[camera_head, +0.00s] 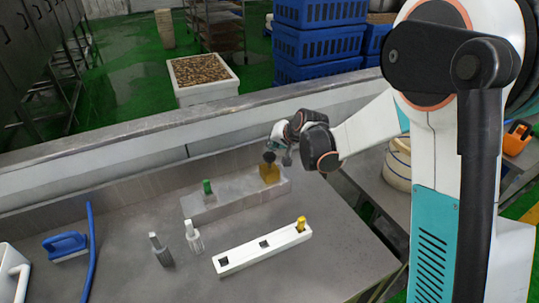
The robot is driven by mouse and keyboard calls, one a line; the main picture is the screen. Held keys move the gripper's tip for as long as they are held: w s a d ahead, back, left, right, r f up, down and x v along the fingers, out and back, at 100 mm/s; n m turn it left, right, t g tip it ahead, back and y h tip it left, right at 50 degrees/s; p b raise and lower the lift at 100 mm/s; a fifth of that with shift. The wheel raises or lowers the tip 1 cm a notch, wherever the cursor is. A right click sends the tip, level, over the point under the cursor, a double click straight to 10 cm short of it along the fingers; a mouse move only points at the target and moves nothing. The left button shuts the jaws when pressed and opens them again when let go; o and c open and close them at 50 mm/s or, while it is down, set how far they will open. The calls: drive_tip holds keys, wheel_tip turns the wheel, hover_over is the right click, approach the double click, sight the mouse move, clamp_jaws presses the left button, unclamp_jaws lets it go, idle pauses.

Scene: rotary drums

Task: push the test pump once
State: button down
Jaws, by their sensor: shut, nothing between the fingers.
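My gripper (270,158) is small and dark in the head view. It is shut, points down and is over the yellow block (269,174) at the right end of a pale grey base (232,198). I cannot tell whether its tips touch the block. A green-topped piece (207,187) stands at the left end of the same base. I cannot tell for certain which piece is the test pump.
In front lies a white slotted rack (240,259) with a yellow-topped piece (301,224) at its right end. A grey bottle (160,250) and a white bottle (193,237) stand left of it. A blue brush (65,245) and blue hose (90,250) lie farther left. The table's front right is clear.

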sight(272, 154)
drive_tip(key=shift+f+b, duration=0.45)
drive_tip(key=shift+f+b, duration=1.2)
drive_tip(key=shift+f, duration=0.2)
idle(1.7)
drive_tip(key=shift+r, duration=0.15)
drive_tip(key=shift+r+p, duration=1.05)
drive_tip(key=shift+r, duration=0.65)
drive_tip(key=shift+r, duration=0.1)
drive_tip(key=shift+r+p, duration=1.5)
drive_tip(key=shift+r, duration=0.95)
drive_tip(key=shift+s, duration=0.1)
